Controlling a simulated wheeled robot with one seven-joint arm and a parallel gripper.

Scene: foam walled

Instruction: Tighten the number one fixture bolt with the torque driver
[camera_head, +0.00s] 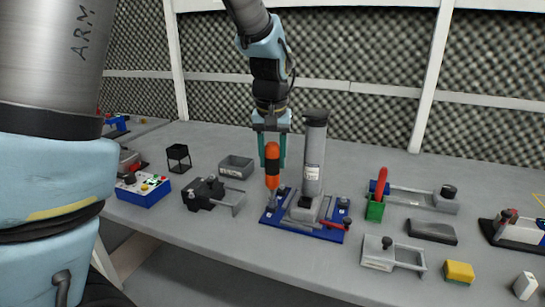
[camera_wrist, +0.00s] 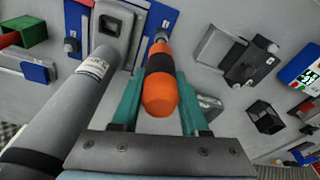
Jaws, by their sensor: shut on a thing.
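My gripper (camera_head: 272,150) is shut on the orange and black torque driver (camera_head: 272,160), between its teal fingers. The driver hangs upright, tip down, over the left end of the blue fixture plate (camera_head: 330,235). In the wrist view the driver (camera_wrist: 160,90) points away from me to a bolt place at the blue plate's edge (camera_wrist: 172,18). I cannot tell whether its tip touches the bolt. A tall grey cylinder (camera_head: 314,160) stands on the fixture, just right of the driver. Grey bolt heads (camera_head: 343,203) show at the plate's right end. Bolt number labels are not readable.
Left of the fixture are a black clamp (camera_head: 204,192), a grey tray (camera_head: 236,167) and a blue control box (camera_head: 142,190). To the right stand a green holder (camera_head: 375,208) with a red-handled tool, a grey clamp (camera_head: 378,252) and a yellow block (camera_head: 459,272). The cylinder stands close to my gripper.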

